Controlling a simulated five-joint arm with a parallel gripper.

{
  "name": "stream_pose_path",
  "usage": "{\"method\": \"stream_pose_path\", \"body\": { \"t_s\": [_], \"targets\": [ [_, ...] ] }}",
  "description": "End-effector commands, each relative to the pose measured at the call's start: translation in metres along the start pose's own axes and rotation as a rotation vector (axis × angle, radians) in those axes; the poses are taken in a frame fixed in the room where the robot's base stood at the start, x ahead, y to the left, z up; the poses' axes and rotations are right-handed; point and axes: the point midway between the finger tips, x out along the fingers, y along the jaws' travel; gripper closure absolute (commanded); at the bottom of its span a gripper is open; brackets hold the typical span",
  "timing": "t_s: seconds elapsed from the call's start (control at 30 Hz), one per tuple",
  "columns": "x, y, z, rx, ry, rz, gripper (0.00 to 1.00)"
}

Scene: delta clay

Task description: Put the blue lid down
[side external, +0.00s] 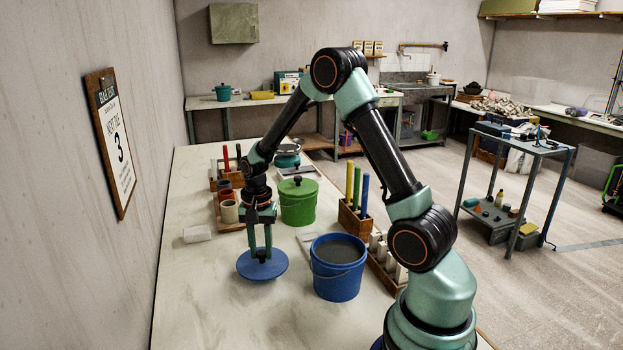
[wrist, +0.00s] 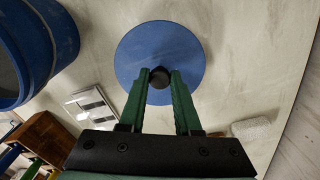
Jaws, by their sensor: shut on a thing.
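The blue lid (side external: 262,266) is a flat round disc with a dark knob in its middle. My gripper (side external: 262,256) is shut on the knob, fingers pointing down. In the wrist view the green fingertips (wrist: 160,76) sit on both sides of the knob, and the lid (wrist: 160,45) spreads out beyond them. The lid looks level and is at or just above the table; I cannot tell whether it touches. The blue bucket (side external: 339,267) stands open to the right of the lid, filled with grey material. It also shows in the wrist view (wrist: 62,35).
A green lidded bucket (side external: 298,205) stands behind. A wooden rack (side external: 355,219) with coloured sticks is behind the blue bucket. A white block (side external: 197,234) lies to the left, and cups (side external: 229,212) stand in a tray. The table's front left is clear.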

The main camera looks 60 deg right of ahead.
Motion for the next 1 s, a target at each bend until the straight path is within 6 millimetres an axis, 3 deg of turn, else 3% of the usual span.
{"method": "stream_pose_path", "body": {
  "t_s": [0.13, 0.53, 0.57, 0.6, 1.0],
  "targets": [
    [0.02, 0.001, 0.0, 0.0, -0.002, 0.002, 1.0],
    [0.025, 0.0, 0.0, 0.0, 0.0, 0.0, 1.0],
    [0.025, 0.0, 0.0, 0.0, 0.0, 0.0, 0.57],
    [0.025, 0.0, 0.0, 0.0, 0.0, 0.0, 0.42],
    [0.02, 0.0, 0.0, 0.0, 0.001, -0.001, 0.38]
  ]
}}
